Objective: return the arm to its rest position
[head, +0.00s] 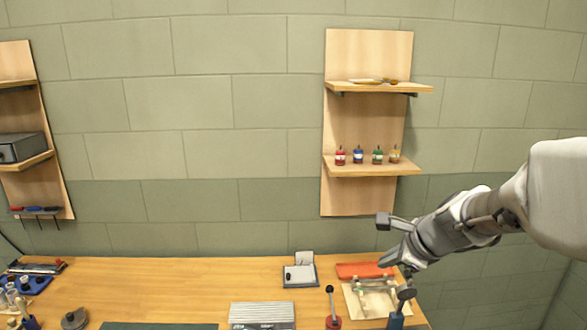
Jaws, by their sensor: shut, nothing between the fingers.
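My arm reaches in from the right edge of the head view. My gripper (391,256) is shut and empty, in the air in front of the wall. In the picture it lies just above the right end of the wooden bench (180,285). An orange-red flat thing (362,270) shows just below and left of the fingertips. I cannot tell how far above it they are.
A wall shelf (372,170) with several small coloured bottles stands above and left of my gripper. A tray (372,300), a red-based lever (331,308) and a dark-blue-based lever (398,310) are below. A left shelf (45,130) holds a grey box.

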